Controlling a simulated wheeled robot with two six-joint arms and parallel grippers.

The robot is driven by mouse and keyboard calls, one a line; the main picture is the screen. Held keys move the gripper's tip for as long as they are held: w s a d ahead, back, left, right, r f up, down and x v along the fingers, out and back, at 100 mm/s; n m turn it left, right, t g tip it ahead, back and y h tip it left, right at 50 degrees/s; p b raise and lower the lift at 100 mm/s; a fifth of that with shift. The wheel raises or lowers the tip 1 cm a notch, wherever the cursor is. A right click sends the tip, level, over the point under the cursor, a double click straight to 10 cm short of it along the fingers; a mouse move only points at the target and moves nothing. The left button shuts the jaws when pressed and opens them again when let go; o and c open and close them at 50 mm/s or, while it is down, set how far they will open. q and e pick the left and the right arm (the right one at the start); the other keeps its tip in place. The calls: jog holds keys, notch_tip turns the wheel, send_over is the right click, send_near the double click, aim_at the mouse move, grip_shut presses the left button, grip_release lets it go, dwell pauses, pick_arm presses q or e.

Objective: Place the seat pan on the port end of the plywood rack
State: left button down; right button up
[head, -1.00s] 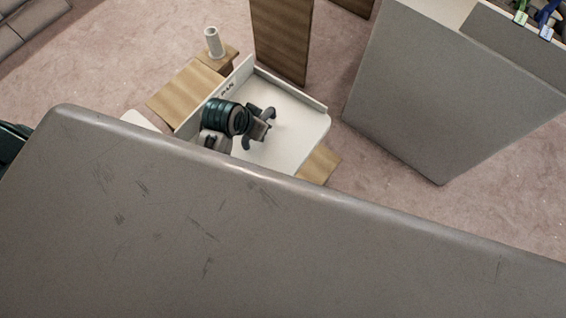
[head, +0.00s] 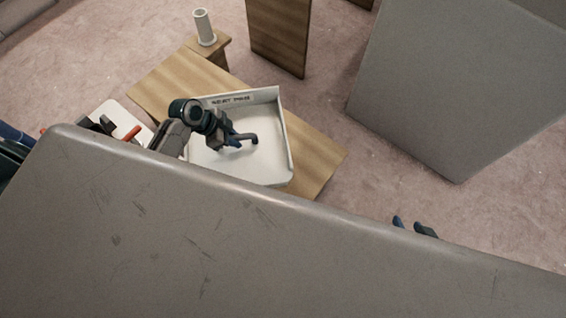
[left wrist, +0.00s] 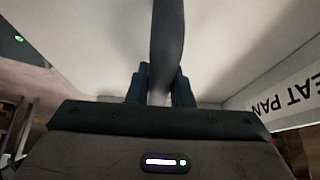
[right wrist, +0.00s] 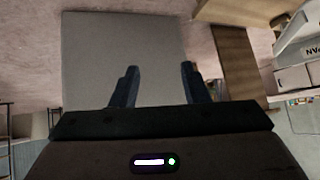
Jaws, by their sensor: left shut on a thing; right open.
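The white seat pan (head: 232,166) is a shallow tray with a label on its back wall. In the left wrist view its label (left wrist: 285,101) reads "SEAT PAN". My left gripper (head: 243,138) is shut on a grey bar-like part inside the pan; the closed fingers (left wrist: 160,88) show from behind. The plywood rack (head: 318,166) shows as a wood top under and beside the pan. I cannot tell whether the pan touches it. My right gripper (head: 411,226) is empty and mostly hidden behind a grey panel; its open fingers (right wrist: 158,75) show in the right wrist view.
A large scratched grey panel (head: 180,230) fills the foreground and hides the rack's near side. Another grey panel (head: 450,90) stands at right. A wooden upright (head: 280,35) and a white cylinder (head: 204,27) on a wooden stand are behind. Bare floor lies between rack and right panel.

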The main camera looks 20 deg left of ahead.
aim_at(280, 142)
pick_arm(q)
jog(key=shift+w+a+f+b, duration=0.15)
jog(key=shift+a+f+b, duration=0.15)
jog(key=shift+a+f, duration=0.3)
jog(key=shift+w+d+f, duration=0.1)
jog(key=shift+d+f, duration=0.05)
jog(key=shift+d, duration=0.2)
jog(key=w+d, duration=0.1)
jog(key=d, duration=0.2)
jog(key=w+d, duration=0.2)
jog(key=d, duration=0.2)
jog(key=w+d+f+b, duration=0.1)
jog(key=d, duration=0.3)
jog(key=shift+w+d, duration=0.25)
jog(key=shift+w, duration=0.05)
jog(key=shift+w+d+f, duration=0.1)
jog(key=shift+w+d, duration=0.15)
jog(key=shift+d, duration=0.3)
jog(key=shift+w+d, duration=0.2)
jog(key=shift+d, duration=0.3)
jog(key=shift+w+d+f, duration=0.1)
jog(key=shift+d, duration=0.25)
notch_tip(280, 142, down, 3)
jog(key=shift+f+b, duration=0.2)
jog(key=shift+b, duration=0.4)
pick_arm(e)
jog(key=w+r+t, duration=0.5)
jog(key=r+t, duration=0.1)
jog(key=r, duration=0.2)
jog(key=shift+w+r, duration=0.35)
